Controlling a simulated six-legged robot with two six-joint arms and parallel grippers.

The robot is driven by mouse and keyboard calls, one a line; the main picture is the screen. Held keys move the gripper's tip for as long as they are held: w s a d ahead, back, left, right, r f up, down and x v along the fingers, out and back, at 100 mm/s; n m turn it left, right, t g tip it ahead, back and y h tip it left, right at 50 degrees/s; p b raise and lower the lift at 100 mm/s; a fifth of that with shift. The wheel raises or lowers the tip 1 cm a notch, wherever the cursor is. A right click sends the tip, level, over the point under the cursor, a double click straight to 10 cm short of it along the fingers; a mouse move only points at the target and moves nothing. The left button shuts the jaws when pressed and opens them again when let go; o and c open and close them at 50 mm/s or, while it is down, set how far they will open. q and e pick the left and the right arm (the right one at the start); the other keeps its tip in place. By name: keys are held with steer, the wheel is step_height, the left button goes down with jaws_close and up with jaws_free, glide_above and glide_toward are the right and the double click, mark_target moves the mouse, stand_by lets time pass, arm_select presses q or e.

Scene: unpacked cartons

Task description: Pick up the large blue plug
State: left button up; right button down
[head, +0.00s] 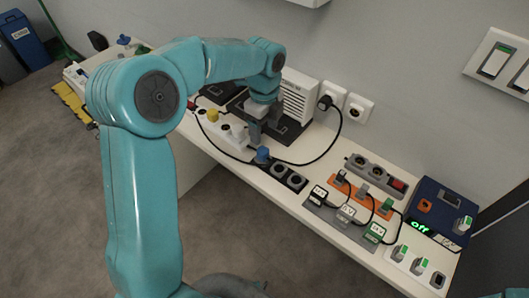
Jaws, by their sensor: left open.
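The large blue plug (262,155) stands upright at the left end of a black socket strip (290,178) on the white bench. My left arm reaches in over the bench from the left. My left gripper (257,139) points down just above and slightly behind the blue plug. It is open and its jaws look empty. The arm's wrist hides part of the bench behind it. I cannot tell whether a fingertip touches the plug. My right gripper is not in view.
White and yellow plugs (213,116) stand left of the gripper. A white speaker-like box (298,95) stands behind it, near wall sockets (358,107) with a black cable. An orange strip (345,186), labelled adapters and a dark blue box (437,212) fill the right side.

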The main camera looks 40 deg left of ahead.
mark_target(263, 150)
arm_select(q)
steer(key=f, duration=0.3)
steer(key=shift+s, duration=0.2)
steer(key=shift+s+f, duration=0.15)
steer(key=shift+f, duration=2.95)
jaws_close()
